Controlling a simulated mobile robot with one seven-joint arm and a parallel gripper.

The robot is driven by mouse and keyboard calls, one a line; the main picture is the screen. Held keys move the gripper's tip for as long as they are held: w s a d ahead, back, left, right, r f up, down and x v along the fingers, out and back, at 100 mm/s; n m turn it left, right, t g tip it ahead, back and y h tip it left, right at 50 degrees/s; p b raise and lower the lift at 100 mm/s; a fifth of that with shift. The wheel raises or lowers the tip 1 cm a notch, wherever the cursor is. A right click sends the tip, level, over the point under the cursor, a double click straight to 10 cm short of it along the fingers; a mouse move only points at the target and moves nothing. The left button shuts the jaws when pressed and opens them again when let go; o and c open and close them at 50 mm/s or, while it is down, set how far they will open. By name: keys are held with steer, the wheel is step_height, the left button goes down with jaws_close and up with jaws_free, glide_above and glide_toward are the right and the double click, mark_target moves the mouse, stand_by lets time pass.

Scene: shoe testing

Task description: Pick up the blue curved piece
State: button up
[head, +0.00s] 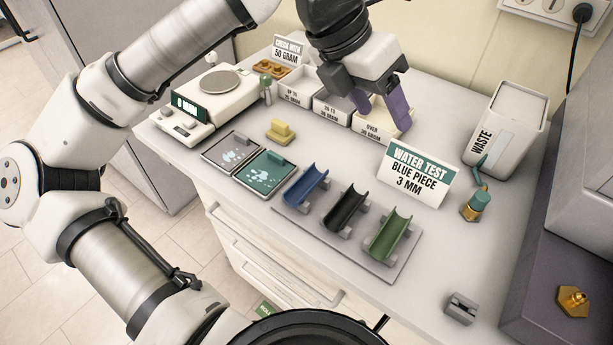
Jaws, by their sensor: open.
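The blue curved piece (306,184) is a trough-shaped half pipe. It lies tilted on the left of a grey rack (281,210), beside a black curved piece (345,211) and a green curved piece (391,236). My gripper (380,110) is above the back of the table, over the white sorting bins, up and to the right of the blue piece and apart from it. Its purple-grey fingers are spread open with nothing seen between them.
Behind the rack stands a "WATER TEST BLUE PIECE 3 MM" sign (414,175). A scale (212,92), sorting bins (299,88), two small trays (265,174), a yellow block (280,131), a brass-and-teal fitting (476,204) and a waste bin (508,128) surround it. The table's front right is mostly clear.

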steer(key=w+a+f+n+y, duration=0.3)
steer(key=a+f+y, duration=0.3)
steer(key=a, duration=0.4)
steer(key=p, duration=0.2)
glide_toward(306, 188)
steer(key=shift+w+a, duration=0.1)
steer(key=shift+f+p, duration=1.15)
steer(key=shift+f, duration=2.1)
steer(key=c, duration=1.1)
